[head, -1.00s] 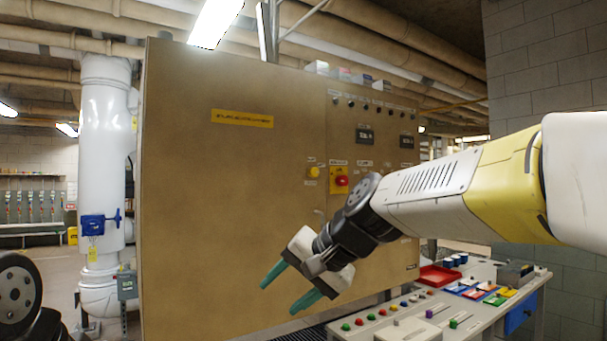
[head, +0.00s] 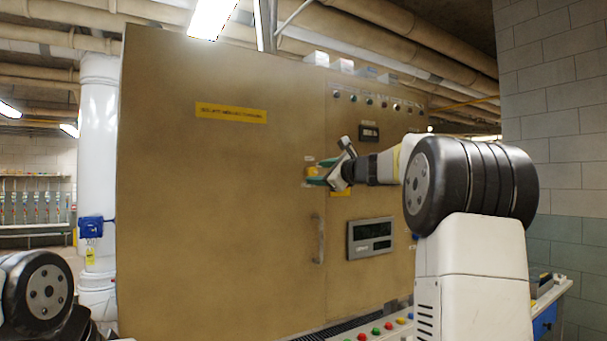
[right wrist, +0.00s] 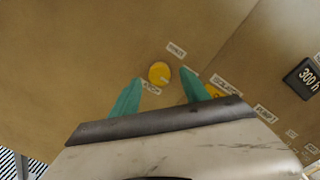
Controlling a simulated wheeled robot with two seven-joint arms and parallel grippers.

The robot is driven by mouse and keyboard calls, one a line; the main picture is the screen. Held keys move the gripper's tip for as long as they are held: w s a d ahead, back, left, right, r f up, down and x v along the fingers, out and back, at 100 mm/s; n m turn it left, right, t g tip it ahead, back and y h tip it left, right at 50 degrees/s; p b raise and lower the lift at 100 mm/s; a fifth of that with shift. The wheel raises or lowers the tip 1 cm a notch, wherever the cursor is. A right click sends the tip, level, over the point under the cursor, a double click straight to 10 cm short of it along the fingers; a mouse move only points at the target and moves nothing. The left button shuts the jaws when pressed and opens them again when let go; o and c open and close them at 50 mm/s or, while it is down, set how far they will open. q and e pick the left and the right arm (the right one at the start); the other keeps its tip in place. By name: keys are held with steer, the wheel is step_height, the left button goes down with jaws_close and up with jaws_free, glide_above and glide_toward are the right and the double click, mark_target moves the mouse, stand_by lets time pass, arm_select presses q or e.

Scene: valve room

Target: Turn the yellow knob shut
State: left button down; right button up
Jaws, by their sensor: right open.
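The yellow knob (right wrist: 159,73) is a round disc on the brown cabinet front. In the right wrist view it appears between the tips of my right gripper (right wrist: 161,76), whose two green fingers are spread open. In the head view the knob (head: 311,170) is partly covered by my right gripper (head: 315,172), which points left at the panel. Whether the fingers touch the knob I cannot tell; gaps show on both sides in the wrist view. My left gripper is out of view; only part of my left arm shows at lower left.
The tall cabinet (head: 220,220) fills the middle. A yellow plate (head: 340,193) sits right of the knob, mostly behind my gripper. A vertical handle (head: 318,240) and a display (head: 370,238) stick out below. A console with coloured buttons (head: 388,326) stands at lower right.

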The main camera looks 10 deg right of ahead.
mark_target(311, 173)
steer(key=shift+x, duration=1.2)
jaws_close()
